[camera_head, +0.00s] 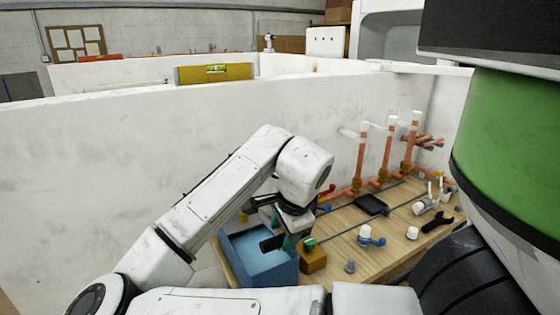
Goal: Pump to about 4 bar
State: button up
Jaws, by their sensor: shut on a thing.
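The pump is a blue open-topped tub (262,262) at the left end of the wooden bench. My gripper (286,238) points down over its right side, at the end of my white arm. It is shut on a part of the pump, apparently its handle, which the fingers mostly hide. A teal piece shows between the dark fingers. An orange-brown block (313,260) with a green top stands against the tub's right side. No pressure reading can be made out.
Copper pipes (358,165) with white caps rise at the bench's back. A black tray (371,205), a blue valve with a white cap (369,237), a grey fitting (350,266) and a black wrench (437,222) lie on the bench (395,235). A white wall (120,165) stands behind.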

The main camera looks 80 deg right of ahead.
jog(key=shift+w+d, duration=0.2)
jog(key=r+p, duration=0.3)
jog(key=p, duration=0.1)
jog(key=shift+w+d+y, duration=0.25)
jog(key=shift+y, duration=0.05)
jog(key=p, duration=0.1)
jog(key=r, duration=0.1)
jog(key=r+g+p, duration=0.1)
jog(key=shift+w+d+y+p, duration=0.25)
jog(key=shift+d+y+p, duration=0.05)
jog(key=shift+y+p, duration=0.1)
jog(key=shift+f, duration=0.1)
